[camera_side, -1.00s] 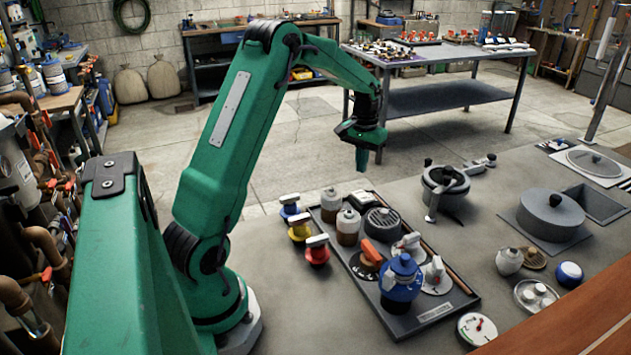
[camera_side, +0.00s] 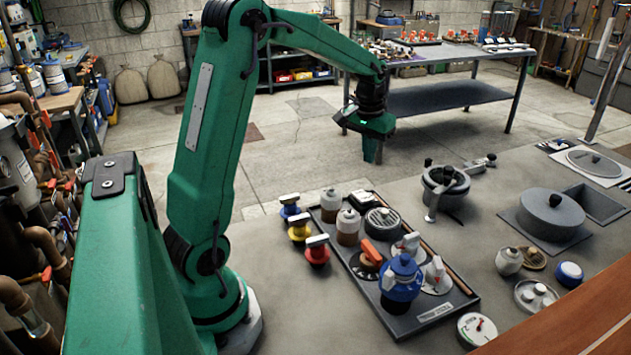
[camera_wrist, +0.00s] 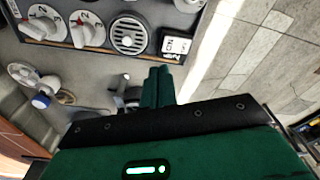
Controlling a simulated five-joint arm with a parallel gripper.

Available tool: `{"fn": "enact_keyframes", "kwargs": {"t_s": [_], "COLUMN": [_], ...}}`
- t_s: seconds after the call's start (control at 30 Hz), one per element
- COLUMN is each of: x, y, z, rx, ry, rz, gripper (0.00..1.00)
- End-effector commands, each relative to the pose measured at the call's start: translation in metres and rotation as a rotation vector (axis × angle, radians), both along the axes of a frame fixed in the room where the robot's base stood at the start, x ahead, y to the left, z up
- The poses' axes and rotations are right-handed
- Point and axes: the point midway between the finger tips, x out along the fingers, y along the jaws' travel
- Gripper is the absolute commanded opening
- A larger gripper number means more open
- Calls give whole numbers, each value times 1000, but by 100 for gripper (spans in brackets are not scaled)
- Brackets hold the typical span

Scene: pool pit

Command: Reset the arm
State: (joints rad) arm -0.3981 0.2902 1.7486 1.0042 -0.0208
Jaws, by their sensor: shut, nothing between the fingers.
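My green arm stands upright at the left of the side view, with its forearm reaching right. My gripper (camera_side: 372,150) hangs in the air above the floor beyond the bench, behind the tray of valves. Its fingers are shut with nothing between them. In the wrist view the closed fingers (camera_wrist: 160,84) point up the picture, over the bench edge. The gripper touches nothing.
A dark tray (camera_side: 455,322) on the bench holds a blue valve (camera_side: 401,278), bottles and a round grate (camera_side: 383,221). Red, yellow and blue valves stand left of it. A clamp-like pot (camera_side: 445,187) and a lidded pan (camera_side: 554,214) stand to the right. A table (camera_side: 450,98) stands behind.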

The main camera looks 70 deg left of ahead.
Motion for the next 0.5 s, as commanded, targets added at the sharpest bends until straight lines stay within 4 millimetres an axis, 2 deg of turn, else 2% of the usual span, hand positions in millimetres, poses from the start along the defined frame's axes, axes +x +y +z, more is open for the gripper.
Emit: {"fn": "enact_keyframes", "kwargs": {"t_s": [0.03, 0.2, 0.5], "x": [-5, -24, -66], "y": [-10, -41, -89], "z": [10, 35, 65], "rx": [7, 24, 49], "ry": [-17, -62, -144], "rz": [-17, -70, -160], "gripper": [0, 0, 0]}}
